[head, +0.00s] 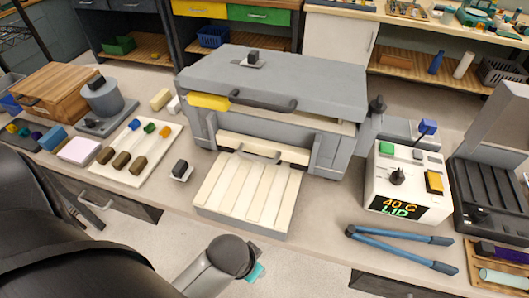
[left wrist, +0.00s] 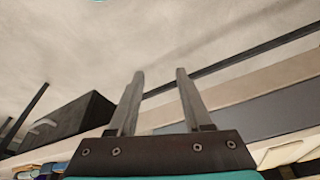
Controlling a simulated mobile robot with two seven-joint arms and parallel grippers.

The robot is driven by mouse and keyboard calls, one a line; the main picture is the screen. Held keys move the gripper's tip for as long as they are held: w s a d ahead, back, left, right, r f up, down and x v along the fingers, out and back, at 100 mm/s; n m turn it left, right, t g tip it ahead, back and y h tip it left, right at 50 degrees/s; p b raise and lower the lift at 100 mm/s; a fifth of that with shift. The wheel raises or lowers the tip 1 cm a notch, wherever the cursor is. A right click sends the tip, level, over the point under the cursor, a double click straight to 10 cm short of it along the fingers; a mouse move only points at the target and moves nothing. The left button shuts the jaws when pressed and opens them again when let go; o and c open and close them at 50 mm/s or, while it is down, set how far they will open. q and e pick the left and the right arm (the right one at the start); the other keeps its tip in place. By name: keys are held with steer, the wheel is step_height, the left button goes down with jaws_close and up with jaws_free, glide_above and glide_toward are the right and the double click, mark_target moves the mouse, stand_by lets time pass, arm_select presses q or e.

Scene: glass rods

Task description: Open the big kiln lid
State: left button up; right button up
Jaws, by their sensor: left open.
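The big kiln (head: 203,128) stands at the middle back of the bench. Its grey lid (head: 310,78) lies over the top and looks down, with a cream band under its front edge. A dark bar handle (head: 264,103) runs along the lid's front, beside a yellow piece (head: 208,101). A small black knob (head: 252,56) sits on top of the lid. My left gripper (left wrist: 160,72) is open and empty in the left wrist view, its fingers apart against pale floor, away from the kiln. Its fingers cannot be made out in the head view. My right gripper is not in view.
A cream slatted tray (head: 247,196) juts forward below the kiln front. A control box (head: 398,181) reading "40 C LID" and blue-handled tongs (head: 400,240) are at right. A cream board (head: 140,150) with small coloured pieces and a grey pot (head: 103,100) are at left.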

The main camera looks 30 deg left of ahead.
arm_select(q)
step_height(320, 180, up, 11)
steer(key=w+a+r+m+t+y, duration=0.1)
steer(key=w+a+t, duration=0.2)
steer(key=a, duration=0.2)
steer(key=w+a+r+m+t+y, duration=0.1)
steer(key=w+a+r+t, duration=0.1)
steer(key=a, duration=0.4)
steer(key=w+a+r+m+t+y, duration=0.1)
steer(key=w+a+m+t, duration=0.1)
steer(key=w+a+t, duration=0.2)
steer(key=shift+w+a+r, duration=0.15)
steer(key=shift+w+a, duration=0.2)
steer(key=shift+w, duration=0.2)
steer(key=shift+w+a+r, duration=0.15)
steer(key=shift+w+a, duration=0.2)
steer(key=shift+w, duration=0.2)
steer(key=w+a+r+m+t+h, duration=0.3)
steer(key=r+m+t, duration=0.2)
steer(key=r+m, duration=0.15)
steer(key=m+g+h, duration=0.2)
steer(key=m+h, duration=0.7)
steer(key=m, duration=0.3)
glide_toward(260, 107)
steer(key=p+x, duration=0.1)
steer(key=x, duration=1)
jaws_close()
